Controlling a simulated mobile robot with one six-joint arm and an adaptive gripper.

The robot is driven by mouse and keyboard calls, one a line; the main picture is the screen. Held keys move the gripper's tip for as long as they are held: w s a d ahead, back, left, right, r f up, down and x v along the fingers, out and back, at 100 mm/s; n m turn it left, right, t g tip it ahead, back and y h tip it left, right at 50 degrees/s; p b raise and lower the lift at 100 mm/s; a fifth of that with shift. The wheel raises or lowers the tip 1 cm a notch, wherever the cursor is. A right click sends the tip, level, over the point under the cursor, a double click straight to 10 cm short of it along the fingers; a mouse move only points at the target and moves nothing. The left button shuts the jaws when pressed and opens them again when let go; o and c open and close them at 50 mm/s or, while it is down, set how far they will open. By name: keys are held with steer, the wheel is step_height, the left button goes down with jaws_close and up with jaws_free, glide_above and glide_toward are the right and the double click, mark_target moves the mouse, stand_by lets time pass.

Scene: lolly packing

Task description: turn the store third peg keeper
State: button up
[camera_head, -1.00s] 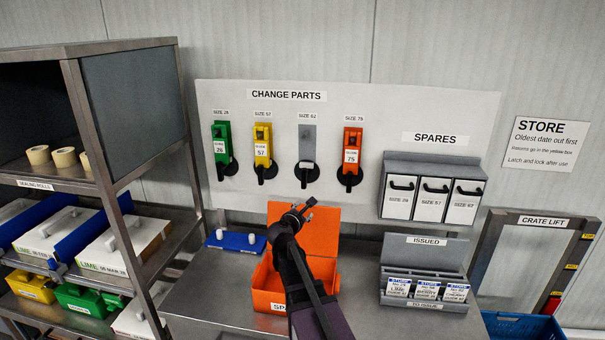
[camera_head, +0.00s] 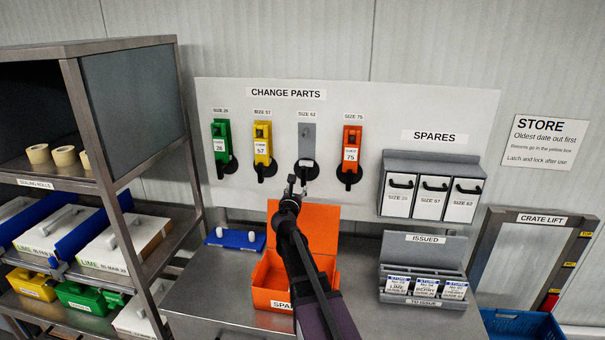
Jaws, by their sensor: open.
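The third peg, labelled SIZE 62, is a grey plate (camera_head: 307,140) on the white change parts board (camera_head: 420,110). No coloured part hangs on it. Its black round keeper (camera_head: 310,168) sits at the plate's lower end, partly hidden behind my fingertips. My gripper (camera_head: 298,186) is open and empty, just below and in front of this keeper. I cannot tell whether it touches the keeper.
Green (camera_head: 220,140), yellow (camera_head: 262,145) and orange (camera_head: 352,145) parts hang on the neighbouring pegs. An open orange box (camera_head: 318,230) stands on the bench (camera_head: 215,285) below. Spares bins (camera_head: 430,200) are on the right.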

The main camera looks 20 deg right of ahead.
mark_target(303, 174)
steer(key=x, duration=1.3)
steer(key=shift+w+d, duration=0.15)
steer(key=shift+c, duration=0.2)
jaws_close()
